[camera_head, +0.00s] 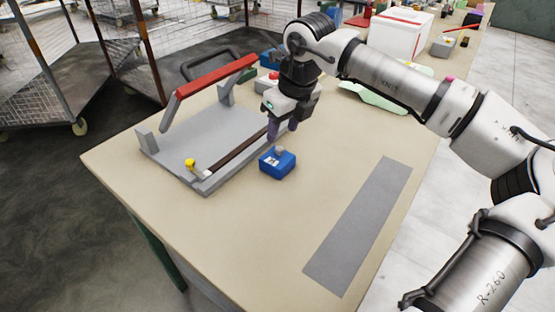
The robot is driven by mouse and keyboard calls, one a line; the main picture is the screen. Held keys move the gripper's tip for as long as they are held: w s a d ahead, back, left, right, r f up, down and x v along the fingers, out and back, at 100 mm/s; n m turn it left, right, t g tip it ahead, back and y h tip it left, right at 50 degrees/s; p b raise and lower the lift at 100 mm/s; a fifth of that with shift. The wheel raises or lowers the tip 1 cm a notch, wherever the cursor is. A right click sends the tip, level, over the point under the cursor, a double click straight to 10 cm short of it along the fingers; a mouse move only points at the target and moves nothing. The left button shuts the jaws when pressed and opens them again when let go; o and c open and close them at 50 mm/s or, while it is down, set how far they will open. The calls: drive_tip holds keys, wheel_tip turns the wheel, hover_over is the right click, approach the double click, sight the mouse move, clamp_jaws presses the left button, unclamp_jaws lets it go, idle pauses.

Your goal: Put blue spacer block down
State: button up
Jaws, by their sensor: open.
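A blue block (278,164) with a small grey knob on top and a pale label on its side stands upright on the beige table, just right of the grey press. My gripper (284,131) points down a little above and behind this block, and it is open. I see no object held between the fingers. The gap between fingertips and block looks small, but I cannot tell its exact size. Another blue item (270,58) sits farther back, partly hidden behind the press and my arm.
The press (180,130) has a red-topped bar raised over its grey base and a yellow knob (190,163) at its front. A grey strip (360,225) lies on the right of the table. A white box (400,35) stands behind. The table front is clear.

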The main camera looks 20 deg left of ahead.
sight(280, 148)
drive_tip(key=shift+s+d+p+x, duration=0.15)
drive_tip(key=shift+p+x, duration=0.25)
drive_tip(key=shift+x, duration=0.95)
drive_tip(key=shift+s+d+p+x, duration=0.15)
drive_tip(key=shift+p+x, duration=0.25)
drive_tip(key=shift+x, duration=1)
clamp_jaws()
